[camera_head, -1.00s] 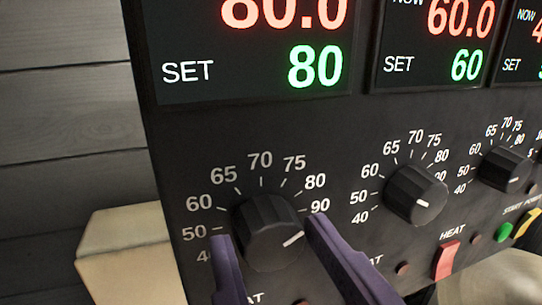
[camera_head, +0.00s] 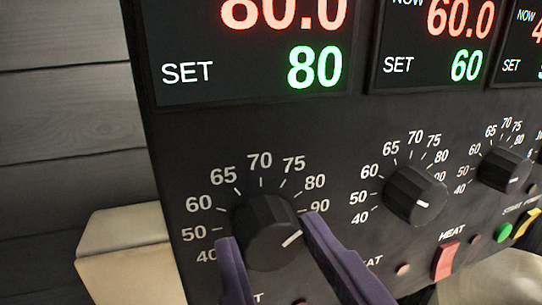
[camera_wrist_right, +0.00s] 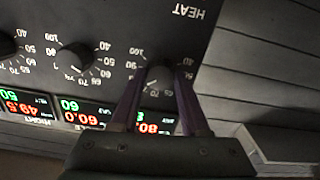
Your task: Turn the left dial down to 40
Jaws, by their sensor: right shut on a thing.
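In the right wrist view the fingers also straddle the left dial (camera_wrist_right: 158,76), seen upside down. My left gripper is in neither view.
The middle dial (camera_head: 415,194) stands to the right under a SET 60 display, and another dial (camera_head: 505,169) is beyond it. A red switch (camera_head: 447,260) and a green button (camera_head: 503,232) sit lower right. A beige block (camera_head: 125,245) is left of the panel.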

